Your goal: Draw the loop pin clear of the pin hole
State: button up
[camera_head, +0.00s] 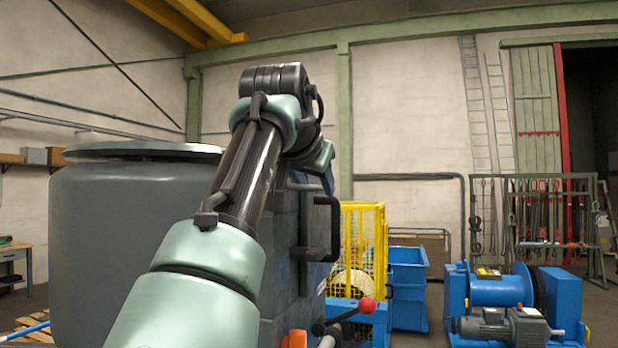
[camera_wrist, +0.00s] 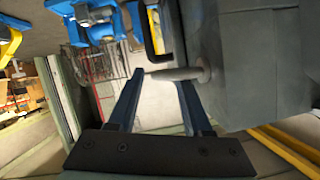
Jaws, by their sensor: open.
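A short grey rod with a round collar (camera_wrist: 190,74) sticks out sideways from a grey machine housing (camera_wrist: 262,70) in the wrist view. It may be the loop pin; no loop and no hole edge can be made out. My gripper (camera_wrist: 160,77) is open, with two dark blue fingers. The rod's free end shows between the fingertips, and the rod crosses the right fingertip in the picture. I cannot tell whether they touch.
A black U-shaped handle (camera_head: 333,228) juts from the housing, close above the rod; it also shows in the wrist view (camera_wrist: 152,30). A red-knobbed lever (camera_head: 366,304) stands lower. Right are a yellow cage (camera_head: 378,240), blue bin (camera_head: 409,280) and blue winch (camera_head: 500,290).

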grip_shut()
dwell(1.4)
